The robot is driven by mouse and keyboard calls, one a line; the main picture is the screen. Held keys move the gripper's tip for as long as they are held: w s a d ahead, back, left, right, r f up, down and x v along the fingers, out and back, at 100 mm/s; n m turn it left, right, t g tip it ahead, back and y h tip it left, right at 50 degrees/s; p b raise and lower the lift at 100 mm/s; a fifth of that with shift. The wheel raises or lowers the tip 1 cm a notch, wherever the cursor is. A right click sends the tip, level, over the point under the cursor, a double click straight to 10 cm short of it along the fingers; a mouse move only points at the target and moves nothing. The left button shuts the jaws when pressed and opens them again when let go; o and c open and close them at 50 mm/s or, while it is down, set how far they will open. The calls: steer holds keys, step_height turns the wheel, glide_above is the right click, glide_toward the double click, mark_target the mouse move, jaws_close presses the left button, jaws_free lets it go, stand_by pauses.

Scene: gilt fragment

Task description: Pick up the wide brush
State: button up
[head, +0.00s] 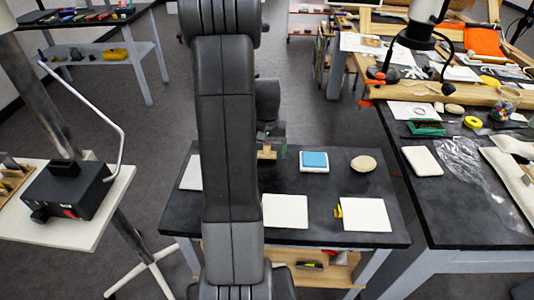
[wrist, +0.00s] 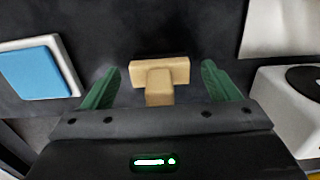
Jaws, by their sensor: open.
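A tan, T-shaped wooden piece, which looks like the wide brush (wrist: 160,71), lies over the dark tabletop in the wrist view. Its wide bar is farther out and its short stem points toward my gripper (wrist: 155,85). My gripper is open, with one green finger on each side of the stem and gaps on both sides. The near end of the stem is hidden by the gripper body. In the head view the brush (head: 266,154) shows small beside my gripper (head: 277,150), at the back of the dark table (head: 330,185); my arm hides much there.
A white tray with a blue pad (head: 314,160) is close to the brush. A round tan disc (head: 363,163) and white sheets (head: 285,212) (head: 366,214) lie on the same table. A white object with a black circle (wrist: 290,95) is right in the wrist view.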

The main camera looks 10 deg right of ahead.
mark_target(267, 144)
steer(key=c, duration=1.1)
steer(key=shift+r, duration=0.1)
step_height(267, 144, up, 10)
steer(key=shift+f+b, duration=0.1)
steer(key=shift+b, duration=0.2)
steer(key=o, duration=0.4)
steer(key=shift+c, duration=1.4)
